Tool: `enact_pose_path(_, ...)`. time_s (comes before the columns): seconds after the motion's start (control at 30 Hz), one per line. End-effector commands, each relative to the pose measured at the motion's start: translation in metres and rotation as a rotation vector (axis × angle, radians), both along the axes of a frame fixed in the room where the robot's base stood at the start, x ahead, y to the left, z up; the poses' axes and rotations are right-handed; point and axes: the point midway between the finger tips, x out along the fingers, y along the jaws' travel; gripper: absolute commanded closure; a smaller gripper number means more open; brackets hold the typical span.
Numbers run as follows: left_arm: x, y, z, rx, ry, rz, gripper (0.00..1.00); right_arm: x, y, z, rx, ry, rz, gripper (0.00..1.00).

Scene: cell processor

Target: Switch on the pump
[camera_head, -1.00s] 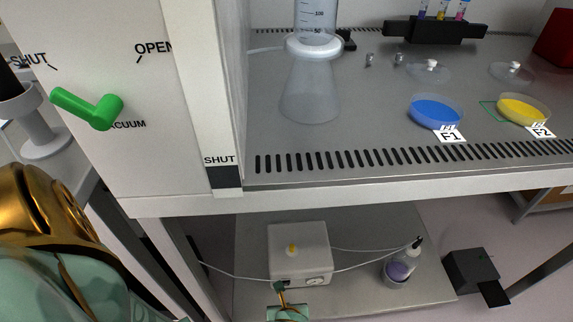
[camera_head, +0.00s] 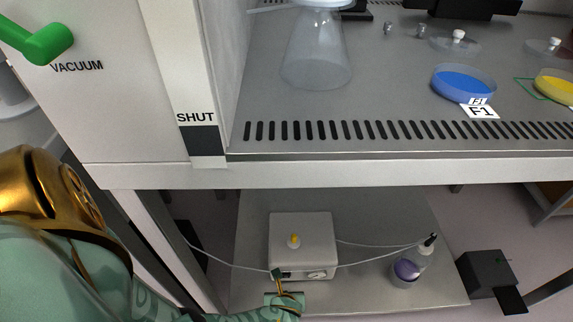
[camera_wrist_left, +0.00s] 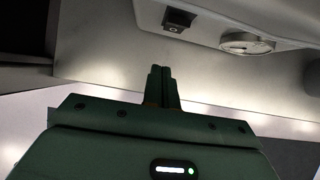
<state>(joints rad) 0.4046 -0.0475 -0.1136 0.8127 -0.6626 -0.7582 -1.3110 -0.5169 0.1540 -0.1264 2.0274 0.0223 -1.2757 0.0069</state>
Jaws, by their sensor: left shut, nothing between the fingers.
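The pump is a white box (camera_head: 318,230) with a yellow knob on top, on the lower shelf under the cabinet. Its front face shows large in the left wrist view (camera_wrist_left: 210,28), with a black switch (camera_wrist_left: 178,20) at left and a round gauge (camera_wrist_left: 246,42) at right. My left gripper (camera_head: 276,273) is at the pump's lower front left corner, shut and empty. In the left wrist view its closed fingertips (camera_wrist_left: 161,69) point at the pump front, just below and left of the switch, with a visible gap. My right gripper is not in view.
The lower shelf (camera_head: 370,215) is mostly bare around the pump. A tube runs from the pump to a bottle with purple liquid (camera_head: 408,268). The cabinet front edge (camera_head: 350,175) overhangs above. A flask (camera_head: 316,60) and blue dish (camera_head: 463,84) stand inside the cabinet.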

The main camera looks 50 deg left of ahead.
Motion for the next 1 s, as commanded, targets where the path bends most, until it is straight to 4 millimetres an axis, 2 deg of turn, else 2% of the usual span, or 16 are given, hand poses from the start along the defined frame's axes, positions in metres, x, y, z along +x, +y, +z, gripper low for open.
enact_pose_path(0.1, 0.012, 0.014, 0.004, 0.002, -0.003, 0.002, 1.00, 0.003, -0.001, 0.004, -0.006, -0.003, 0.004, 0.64)
enact_pose_path(0.3, 0.023, 0.027, 0.009, 0.000, 0.000, 0.000, 1.00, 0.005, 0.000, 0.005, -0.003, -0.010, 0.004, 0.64)
enact_pose_path(0.77, 0.027, 0.031, 0.012, 0.000, -0.001, -0.001, 1.00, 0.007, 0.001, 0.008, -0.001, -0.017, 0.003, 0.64)
enact_pose_path(0.87, 0.033, 0.037, 0.018, 0.004, -0.003, -0.004, 1.00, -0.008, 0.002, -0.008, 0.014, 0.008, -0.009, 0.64)
enact_pose_path(1.0, 0.031, 0.035, 0.014, 0.001, -0.001, -0.001, 1.00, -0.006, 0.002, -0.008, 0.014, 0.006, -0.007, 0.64)
